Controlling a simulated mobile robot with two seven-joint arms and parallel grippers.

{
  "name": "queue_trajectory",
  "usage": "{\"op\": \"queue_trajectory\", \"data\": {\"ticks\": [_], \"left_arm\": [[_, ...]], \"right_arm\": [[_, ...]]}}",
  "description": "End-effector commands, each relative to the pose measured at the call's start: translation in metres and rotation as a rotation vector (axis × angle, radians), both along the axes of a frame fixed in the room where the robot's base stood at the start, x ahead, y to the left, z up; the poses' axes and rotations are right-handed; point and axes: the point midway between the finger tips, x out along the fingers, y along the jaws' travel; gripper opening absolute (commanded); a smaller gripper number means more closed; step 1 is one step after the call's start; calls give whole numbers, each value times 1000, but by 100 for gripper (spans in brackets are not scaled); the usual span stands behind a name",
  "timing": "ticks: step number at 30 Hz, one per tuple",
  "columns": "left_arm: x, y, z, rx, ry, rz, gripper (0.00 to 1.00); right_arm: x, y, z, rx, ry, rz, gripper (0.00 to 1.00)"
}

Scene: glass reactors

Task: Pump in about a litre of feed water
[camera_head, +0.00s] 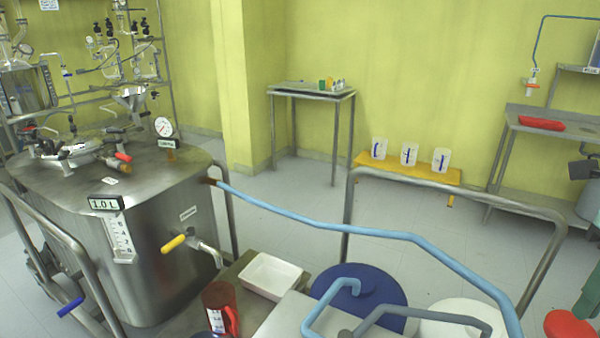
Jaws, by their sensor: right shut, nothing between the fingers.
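The steel reactor vessel (150,250) stands at the left, with a small display (105,203) that reads 1.0 L and a level scale (122,238) below it. A light blue hose (330,228) runs from the vessel's side to the lower right. A blue-lidded drum (390,288) stands at the bottom, partly hidden by pipes. A red rounded knob (568,324) shows at the bottom right corner. My right gripper (582,308), dark green and cut by the right edge, is shut and empty just above the knob; contact is unclear. My left gripper is out of view.
A white tray (270,276) and a red jug (220,308) stand below the yellow-handled tap (173,243). A metal rail (347,200) stands behind the drums. A yellow bench (400,170) holds jugs at the wall. The floor between is clear.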

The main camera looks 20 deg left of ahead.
Motion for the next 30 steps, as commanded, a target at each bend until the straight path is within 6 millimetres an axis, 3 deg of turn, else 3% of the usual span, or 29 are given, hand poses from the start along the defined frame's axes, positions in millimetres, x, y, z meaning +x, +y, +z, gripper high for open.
{"op": "queue_trajectory", "data": {"ticks": [14,30], "left_arm": [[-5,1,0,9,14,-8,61],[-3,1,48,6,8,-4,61]], "right_arm": [[0,0,4,1,-2,0,0],[0,0,61,0,-1,-1,0]]}}
